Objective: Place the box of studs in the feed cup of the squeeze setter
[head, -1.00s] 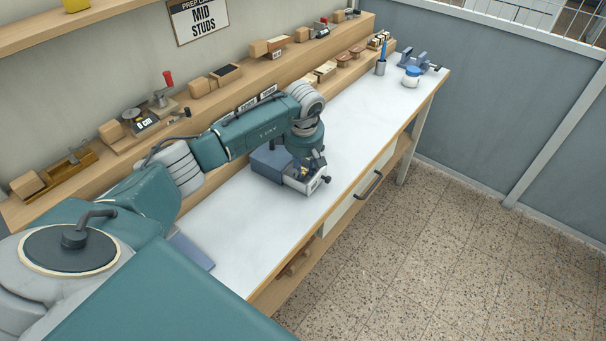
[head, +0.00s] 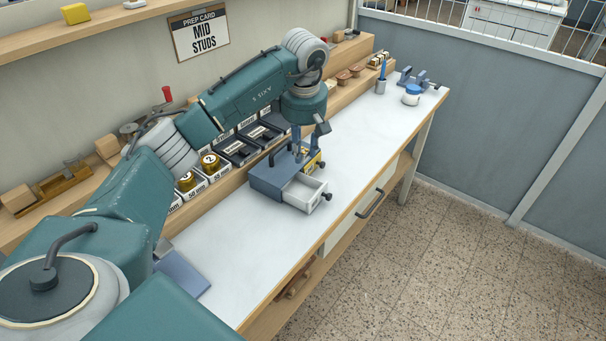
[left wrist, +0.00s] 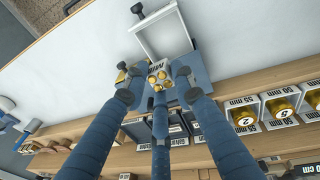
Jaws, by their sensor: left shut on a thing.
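My left gripper (head: 304,160) is above the far part of a blue-grey drawer unit (head: 266,181) on the bench. In the left wrist view its fingers (left wrist: 157,84) are shut on a small white-labelled box of gold studs (left wrist: 158,72). In the head view the box is mostly hidden by the fingers. The unit's white drawer (head: 302,193) is pulled out and looks empty; it also shows in the left wrist view (left wrist: 162,36). I cannot tell which tool is the squeeze setter. My right gripper is not in view.
A yellow and black object (head: 317,161) is close beyond the drawer unit. Labelled bins (head: 240,149) and gold rolls (head: 209,162) line the back. The front bench strip is clear.

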